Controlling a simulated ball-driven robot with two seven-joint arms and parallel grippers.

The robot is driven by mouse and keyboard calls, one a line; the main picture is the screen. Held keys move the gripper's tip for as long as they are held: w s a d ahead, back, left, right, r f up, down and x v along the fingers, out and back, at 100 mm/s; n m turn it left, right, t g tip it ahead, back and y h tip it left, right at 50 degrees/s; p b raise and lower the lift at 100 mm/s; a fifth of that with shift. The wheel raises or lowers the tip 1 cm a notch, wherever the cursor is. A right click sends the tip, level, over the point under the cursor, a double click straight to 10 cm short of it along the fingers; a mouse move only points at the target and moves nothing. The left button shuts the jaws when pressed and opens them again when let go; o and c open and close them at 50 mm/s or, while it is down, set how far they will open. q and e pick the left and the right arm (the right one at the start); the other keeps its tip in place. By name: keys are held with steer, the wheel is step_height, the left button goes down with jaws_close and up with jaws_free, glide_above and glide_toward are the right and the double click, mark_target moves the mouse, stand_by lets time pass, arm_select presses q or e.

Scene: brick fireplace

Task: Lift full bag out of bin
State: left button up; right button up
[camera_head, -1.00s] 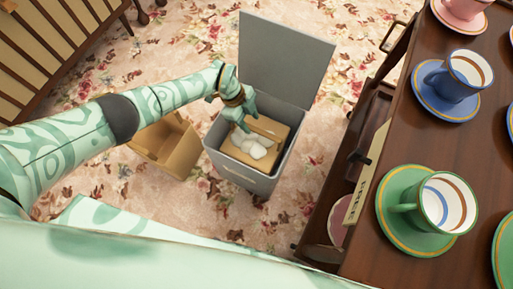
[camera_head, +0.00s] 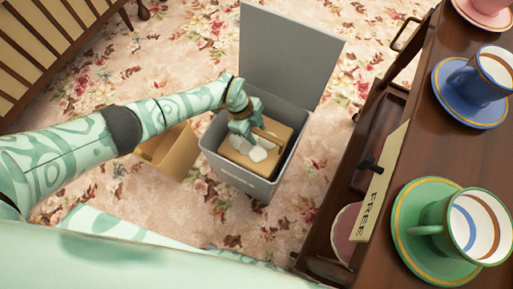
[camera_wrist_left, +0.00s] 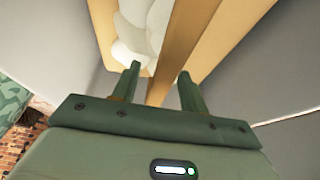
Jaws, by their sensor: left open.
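A grey bin (camera_head: 238,181) stands on the carpet with its lid (camera_head: 290,55) swung up at the back. Inside it is a tan bag (camera_head: 287,132) with white crumpled lumps (camera_head: 258,154) in its top. My left gripper (camera_head: 254,134) reaches down into the bin's mouth over the bag. In the left wrist view the left gripper (camera_wrist_left: 160,73) is open, and the bag's brown handle strip (camera_wrist_left: 185,45) runs up between its fingers. I cannot tell whether the fingers touch it. The bag's lower part is hidden in the bin. My right gripper is out of view.
A tan open bag or box (camera_head: 172,152) sits on the carpet left of the bin. A dark wooden cart (camera_head: 370,255) with cups on saucers stands close on the right. A slatted wooden seat (camera_head: 50,50) is at upper left.

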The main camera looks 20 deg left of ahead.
arm_select(q)
steer(key=shift+f, duration=0.2)
stand_by(0.6)
jaws_close()
stand_by(1.4)
